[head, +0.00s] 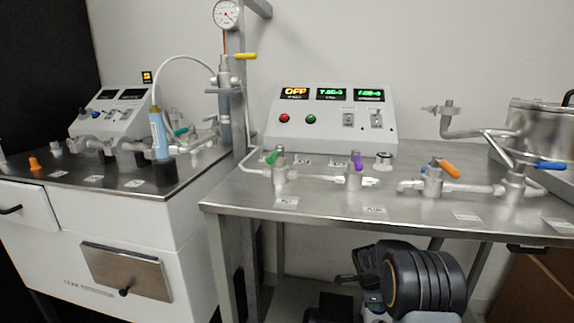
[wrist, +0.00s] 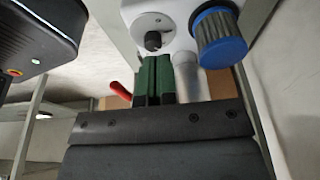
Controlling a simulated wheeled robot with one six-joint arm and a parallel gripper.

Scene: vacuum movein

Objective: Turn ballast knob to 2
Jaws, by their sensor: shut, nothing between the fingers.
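In the wrist view, a small dark knob (wrist: 153,41) sits on a round light plate with small marks around it. The plate is on a white housing (wrist: 180,8). Which mark the knob points to is too small to tell. My gripper (wrist: 158,62) shows its green fingers closed together, with nothing between them. The fingertips appear just below the knob in the picture; whether they touch it I cannot tell. The knob and the fingers cannot be made out in the head view.
A blue ribbed cap (wrist: 220,38) sits right of the knob, close to a pale cylinder (wrist: 190,84). A black box (wrist: 35,40) with small lights is at the left. A red handle (wrist: 121,90) shows behind. A steel bench (head: 330,203) bears valves and a control box (head: 335,137).

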